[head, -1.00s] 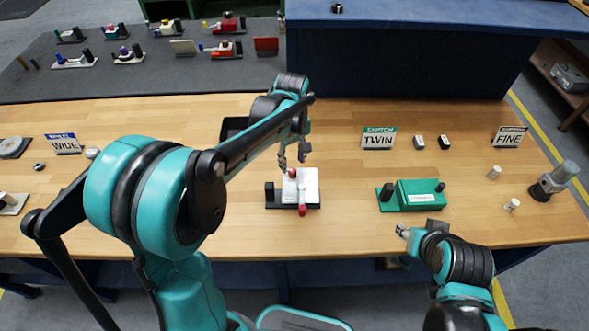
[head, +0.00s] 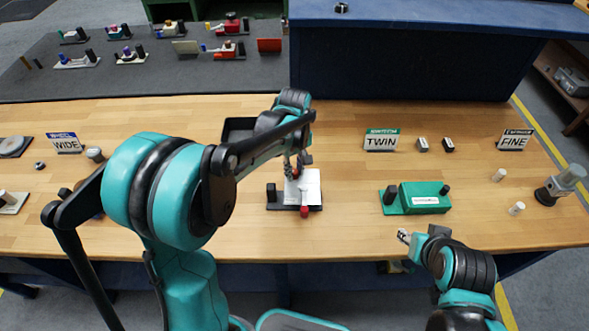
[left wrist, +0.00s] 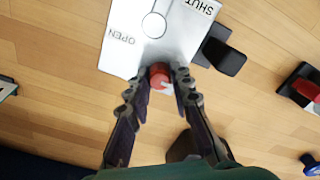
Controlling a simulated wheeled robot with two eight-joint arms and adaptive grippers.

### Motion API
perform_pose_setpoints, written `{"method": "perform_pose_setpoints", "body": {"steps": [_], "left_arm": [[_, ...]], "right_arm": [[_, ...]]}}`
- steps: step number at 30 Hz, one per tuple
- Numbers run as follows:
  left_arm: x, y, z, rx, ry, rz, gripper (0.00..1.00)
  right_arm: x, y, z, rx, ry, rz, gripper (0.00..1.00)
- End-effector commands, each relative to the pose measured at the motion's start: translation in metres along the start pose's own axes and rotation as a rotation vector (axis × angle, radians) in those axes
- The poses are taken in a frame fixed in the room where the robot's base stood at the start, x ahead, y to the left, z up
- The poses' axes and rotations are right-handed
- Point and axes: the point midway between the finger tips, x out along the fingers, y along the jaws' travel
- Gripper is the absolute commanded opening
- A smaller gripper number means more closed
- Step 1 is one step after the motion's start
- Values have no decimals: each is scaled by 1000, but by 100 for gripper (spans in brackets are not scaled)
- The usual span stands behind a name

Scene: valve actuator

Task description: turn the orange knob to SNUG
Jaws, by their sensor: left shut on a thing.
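My left gripper (head: 293,172) is at the back edge of a white plate on a black base. In the left wrist view its fingers (left wrist: 160,78) are shut on a red knob (left wrist: 158,74) at the plate's edge. The white plate (left wrist: 128,45) reads OPEN and SHUT and carries a round disc (left wrist: 154,25). In the head view a red tip (head: 304,211) stands at the plate's front. I cannot make out a SNUG mark or a clearly orange knob. My right gripper (head: 404,236) is empty near the bench's front edge; its jaws are too small to judge.
A green box (head: 425,198) stands to the right on the bench. Signs read WIDE (head: 66,143), TWIN (head: 381,140) and FINE (head: 514,140). A black tray (head: 237,130) is behind my left gripper. Bare wood lies left of the white plate.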

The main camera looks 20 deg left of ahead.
Motion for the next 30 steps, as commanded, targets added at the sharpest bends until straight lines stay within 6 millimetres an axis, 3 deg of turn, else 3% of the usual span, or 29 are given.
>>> {"method": "perform_pose_setpoints", "body": {"steps": [11, 30], "left_arm": [[0, 0, 0, 129, 0, 0, 0], [0, 0, 0, 714, -1, 0, 0]], "right_arm": [[-2, 0, -2, 0, 0, 0, 39], [-9, 0, -7, 0, 0, 0, 39]]}}
